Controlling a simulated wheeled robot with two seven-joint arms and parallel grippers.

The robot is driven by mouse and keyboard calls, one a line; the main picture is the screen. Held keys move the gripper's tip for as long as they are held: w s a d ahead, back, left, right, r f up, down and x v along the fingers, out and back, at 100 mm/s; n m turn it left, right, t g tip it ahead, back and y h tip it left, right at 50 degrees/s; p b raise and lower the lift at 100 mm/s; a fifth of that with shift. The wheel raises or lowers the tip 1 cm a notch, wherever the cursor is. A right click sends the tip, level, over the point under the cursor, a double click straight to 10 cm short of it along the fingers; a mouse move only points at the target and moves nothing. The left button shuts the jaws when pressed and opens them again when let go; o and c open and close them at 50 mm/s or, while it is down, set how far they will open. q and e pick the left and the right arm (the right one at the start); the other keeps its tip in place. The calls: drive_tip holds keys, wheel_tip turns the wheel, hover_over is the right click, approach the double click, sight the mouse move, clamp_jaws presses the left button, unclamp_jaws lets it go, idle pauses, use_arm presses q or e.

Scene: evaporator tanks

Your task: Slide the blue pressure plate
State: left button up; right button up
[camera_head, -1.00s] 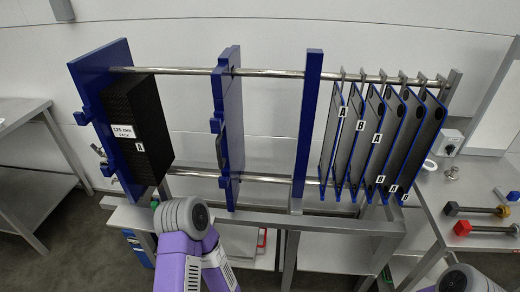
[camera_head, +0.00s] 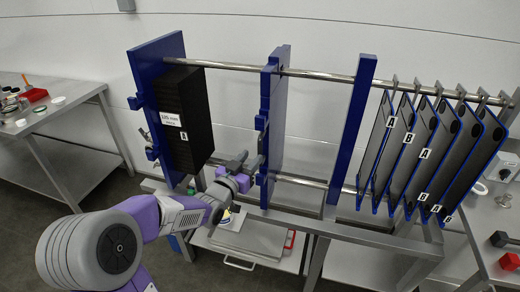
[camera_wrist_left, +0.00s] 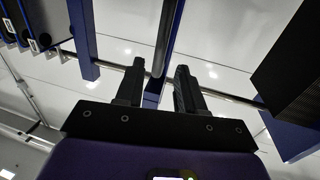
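The blue pressure plate (camera_head: 274,120) hangs upright on two steel rails, between the black plate block and a fixed blue upright. My left gripper (camera_head: 248,166) is just left of its lower half, close to its edge. In the left wrist view the two dark fingers (camera_wrist_left: 162,88) stand apart. A dark bar, looking like the plate's handle (camera_wrist_left: 163,42), shows between and beyond them, beside the plate's blue edge (camera_wrist_left: 173,30). I cannot tell whether the fingers touch it. My right gripper is in neither current view.
A thick black block (camera_head: 185,115) on a blue end plate (camera_head: 150,100) stands left of my gripper. Several lettered filter plates (camera_head: 420,150) hang at the right, past the blue upright (camera_head: 350,130). The rails (camera_head: 320,75) between pressure plate and upright are clear. A table (camera_head: 75,145) stands left.

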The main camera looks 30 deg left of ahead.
sight(259, 150)
use_arm(q)
drive_tip(key=w, duration=0.6)
drive_tip(key=shift+w+a+f, duration=0.15)
drive_tip(key=shift+w, duration=0.15)
clamp_jaws()
